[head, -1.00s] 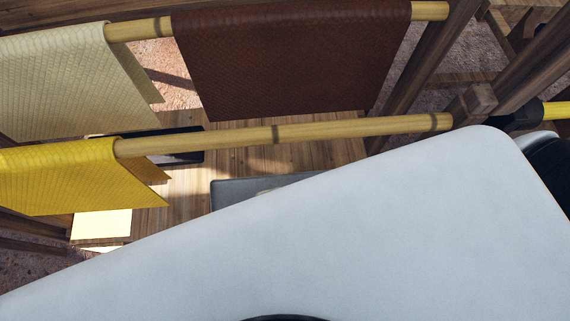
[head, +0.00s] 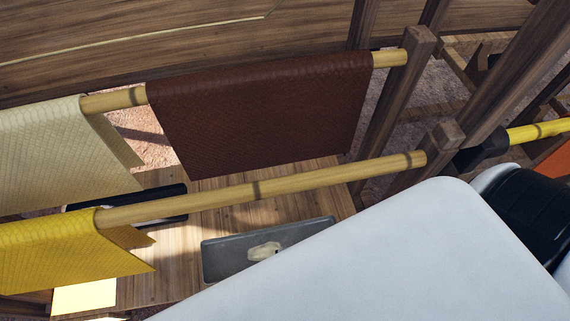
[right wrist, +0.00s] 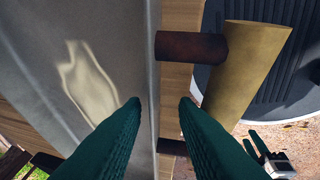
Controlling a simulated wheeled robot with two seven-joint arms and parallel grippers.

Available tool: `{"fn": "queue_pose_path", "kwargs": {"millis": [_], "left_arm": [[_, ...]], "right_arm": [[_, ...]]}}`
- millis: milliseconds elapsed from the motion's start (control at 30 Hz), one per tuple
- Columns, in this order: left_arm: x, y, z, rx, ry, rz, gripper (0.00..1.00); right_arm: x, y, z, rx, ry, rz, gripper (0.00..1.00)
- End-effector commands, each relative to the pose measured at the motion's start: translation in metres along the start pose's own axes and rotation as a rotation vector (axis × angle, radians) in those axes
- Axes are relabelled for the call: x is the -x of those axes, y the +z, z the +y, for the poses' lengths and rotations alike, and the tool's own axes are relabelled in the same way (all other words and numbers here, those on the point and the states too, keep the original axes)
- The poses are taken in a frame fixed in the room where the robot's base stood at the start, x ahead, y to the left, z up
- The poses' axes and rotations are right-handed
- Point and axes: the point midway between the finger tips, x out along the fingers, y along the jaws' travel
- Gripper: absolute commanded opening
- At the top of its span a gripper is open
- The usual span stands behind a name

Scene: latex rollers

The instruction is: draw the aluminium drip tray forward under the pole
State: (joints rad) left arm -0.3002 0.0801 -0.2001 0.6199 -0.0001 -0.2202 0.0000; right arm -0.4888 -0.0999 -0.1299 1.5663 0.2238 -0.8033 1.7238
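The drip tray (head: 224,262) is a shallow grey metal tray on the wooden shelf, below and just behind the near pole (head: 300,180), with a pale patch in it. My white arm link hides its near right part. In the right wrist view the tray (right wrist: 90,50) fills the left side. My right gripper (right wrist: 159,104) is open, its green fingers on either side of the tray's rim, with no visible grip. It is hidden in the head view. My left gripper (right wrist: 256,146) appears small at the lower right of the right wrist view, its fingers apart and empty.
A yellow sheet (head: 60,255) hangs on the near pole. A cream sheet (head: 55,150) and a brown sheet (head: 260,115) hang on the far pole (head: 390,59). A dark tray (head: 170,205) lies left on the shelf (head: 180,245). Wooden posts (head: 440,145) stand right.

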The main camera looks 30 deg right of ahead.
Motion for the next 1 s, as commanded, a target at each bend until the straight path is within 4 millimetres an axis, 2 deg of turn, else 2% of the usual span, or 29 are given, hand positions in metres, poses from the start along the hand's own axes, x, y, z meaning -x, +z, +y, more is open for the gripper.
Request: {"fn": "queue_pose_path", "kwargs": {"millis": [300,500,700,1000], "left_arm": [[0.022,0.003,0.001,0.000,0.000,-0.001,0.36],[0.028,0.003,0.001,0.000,0.000,-0.001,0.36],[0.029,0.003,0.001,0.000,0.000,-0.001,0.36],[0.029,0.004,0.003,-0.001,0.004,-0.002,0.36]], "right_arm": [[0.073,-0.004,0.004,0.000,0.017,0.006,0.28],[0.103,-0.004,0.005,0.001,0.023,0.010,0.28],[0.114,-0.004,0.006,0.002,0.026,0.011,0.28],[0.114,-0.004,0.006,0.002,0.026,0.011,0.28]]}}
